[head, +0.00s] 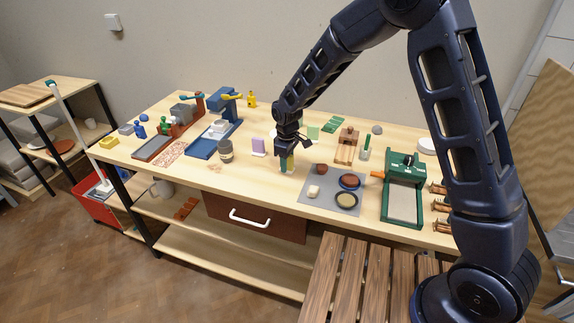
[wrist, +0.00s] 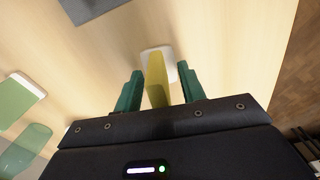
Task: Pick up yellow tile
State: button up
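The yellow tile (wrist: 157,80) stands upright in a white base (wrist: 172,54) on the table in the wrist view. My gripper (wrist: 160,88) has green fingers, one on each side of the tile, with a narrow gap showing on both sides. It is open around the tile. In the head view my gripper (head: 287,164) points down at the middle of the table and mostly hides the tile.
A purple tile (head: 258,146) stands left of my gripper, and a dark-banded jar (head: 225,151) further left. A grey mat (head: 321,203) with several small dishes lies to the right. A green tile (head: 313,132) stands behind. A green-framed press (head: 403,195) is further right.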

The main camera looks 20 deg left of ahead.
grip_shut()
jog(key=shift+r, duration=0.1)
